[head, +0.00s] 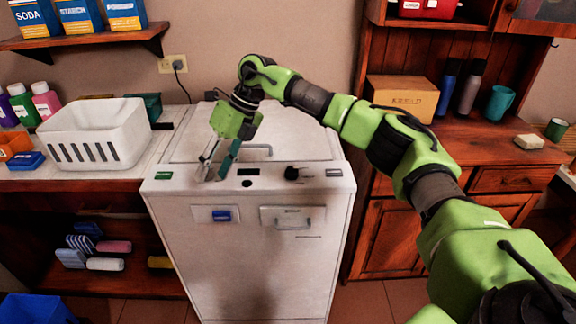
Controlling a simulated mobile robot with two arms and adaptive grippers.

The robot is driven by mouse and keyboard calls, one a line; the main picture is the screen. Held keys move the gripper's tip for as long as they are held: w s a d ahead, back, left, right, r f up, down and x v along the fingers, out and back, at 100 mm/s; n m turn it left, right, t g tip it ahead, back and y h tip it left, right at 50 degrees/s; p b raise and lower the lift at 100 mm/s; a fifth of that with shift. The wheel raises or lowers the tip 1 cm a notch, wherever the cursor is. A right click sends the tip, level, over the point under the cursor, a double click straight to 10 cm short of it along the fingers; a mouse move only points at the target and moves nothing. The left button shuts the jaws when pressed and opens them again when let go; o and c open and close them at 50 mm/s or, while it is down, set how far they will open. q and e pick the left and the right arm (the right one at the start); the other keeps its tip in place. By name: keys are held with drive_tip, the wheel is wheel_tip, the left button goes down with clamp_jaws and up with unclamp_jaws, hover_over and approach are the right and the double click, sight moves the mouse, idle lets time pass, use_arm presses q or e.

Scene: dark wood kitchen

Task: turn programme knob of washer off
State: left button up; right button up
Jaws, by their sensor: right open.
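The white washer (262,250) stands in the middle of the head view, with its control panel along the top front edge. A black round programme knob (291,174) sits on the panel, right of a small dark display (248,171). My right gripper (213,174) is open and empty, pointing down over the left part of the panel. It is to the left of the knob and apart from it. I cannot tell whether its fingertips touch the panel. The knob's pointer is too small to read. My left gripper is not in view.
A white basket (95,135) stands on the counter left of the washer. A wooden cabinet (400,225) with a box (403,97), bottles and a mug (499,102) is on the right. A handle (256,148) crosses the washer lid behind the panel.

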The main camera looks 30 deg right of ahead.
drive_tip(key=s+d+r+m+h, duration=0.15)
drive_tip(key=d+r+h, duration=0.35)
drive_tip(key=d, duration=0.8)
wheel_tip(320, 180, up, 4)
drive_tip(key=g, duration=0.1)
hover_over(292, 167)
drive_tip(key=shift+m+h, duration=0.3)
drive_tip(key=shift+m, duration=0.15)
wheel_tip(292, 167, down, 13)
drive_tip(key=shift+f+p, duration=0.2)
drive_tip(key=shift+p, duration=0.2)
drive_tip(key=c, duration=1.1)
